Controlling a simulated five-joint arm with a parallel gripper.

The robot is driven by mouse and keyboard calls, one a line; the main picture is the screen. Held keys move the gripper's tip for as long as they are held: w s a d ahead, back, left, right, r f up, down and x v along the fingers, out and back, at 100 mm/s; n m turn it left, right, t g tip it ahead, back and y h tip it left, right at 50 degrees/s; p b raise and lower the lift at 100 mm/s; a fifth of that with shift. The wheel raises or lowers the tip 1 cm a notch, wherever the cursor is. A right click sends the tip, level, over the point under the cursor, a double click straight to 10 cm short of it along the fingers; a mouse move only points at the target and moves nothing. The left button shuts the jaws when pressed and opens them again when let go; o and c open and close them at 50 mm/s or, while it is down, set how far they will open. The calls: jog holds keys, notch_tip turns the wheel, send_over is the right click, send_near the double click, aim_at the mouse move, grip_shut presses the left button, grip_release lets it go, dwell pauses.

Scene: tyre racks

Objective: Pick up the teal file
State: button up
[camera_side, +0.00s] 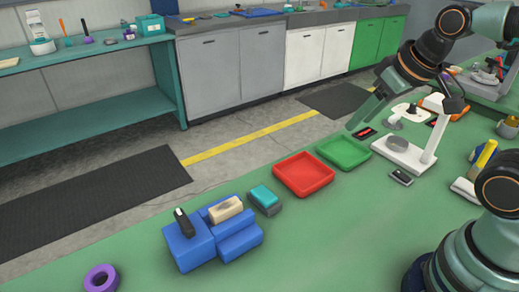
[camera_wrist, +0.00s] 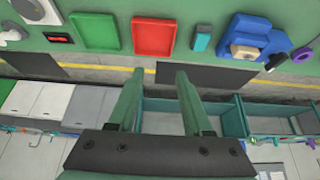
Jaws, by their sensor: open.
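I cannot make out a clear file shape. The teal thing on the green bench is a small block (camera_side: 264,194) on a dark grey base, between the red tray and the blue stepped holder; it also shows in the wrist view (camera_wrist: 202,38). My gripper (camera_side: 353,126) is above the bench's far edge, beyond the green tray and well to the right of the teal block. In the wrist view my gripper (camera_wrist: 159,75) has its two fingers apart with nothing between them, and the block lies beyond them, up and to the right.
The red tray (camera_side: 304,174) and green tray (camera_side: 344,151) lie right of the teal block. The blue holder (camera_side: 190,247) carries a beige block (camera_side: 225,209) and a black-handled item (camera_side: 183,222). A purple ring (camera_side: 101,279) lies at the front left. A white lamp-like stand (camera_side: 425,145) is at right.

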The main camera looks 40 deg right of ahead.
jog(key=o, duration=0.7)
jog(key=g, duration=0.6)
send_over(264, 193)
jog(key=shift+n, duration=0.3)
jog(key=f, duration=1.9)
jog(key=shift+s+a+f, duration=0.1)
jog(key=shift+a+f, duration=0.05)
jog(key=shift+a, duration=0.1)
jog(key=shift+d+f, duration=0.15)
jog(key=shift+f, duration=1.2)
jog(key=shift+d+f, duration=0.1)
jog(key=shift+f, duration=1.25)
